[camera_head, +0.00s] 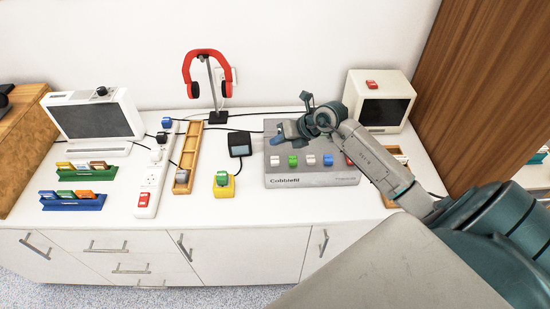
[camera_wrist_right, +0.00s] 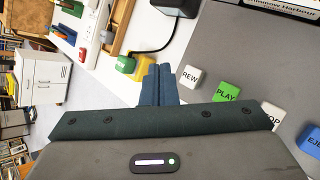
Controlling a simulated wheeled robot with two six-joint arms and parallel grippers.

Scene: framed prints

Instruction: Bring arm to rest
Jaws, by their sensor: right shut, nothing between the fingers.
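My right arm comes in from the right edge of the head view and reaches over the grey button panel (camera_head: 310,182). My right gripper (camera_head: 277,141) is above the panel's left part, its blue fingers pressed together and empty. In the right wrist view the shut fingers (camera_wrist_right: 159,84) are beside the white REW button (camera_wrist_right: 190,76) and the green PLAY button (camera_wrist_right: 226,91). I cannot tell the exact height of the fingers above the panel. My forearm hides part of the panel's right side, with the red button partly covered. My left gripper is not in view.
A small white monitor (camera_head: 385,112) stands behind my forearm. Red headphones (camera_head: 207,72) hang on a stand at the back. A yellow block (camera_head: 224,188), wooden tray (camera_head: 188,160), power strip (camera_head: 154,180) and larger screen (camera_head: 92,118) stand left. A wooden panel rises at right.

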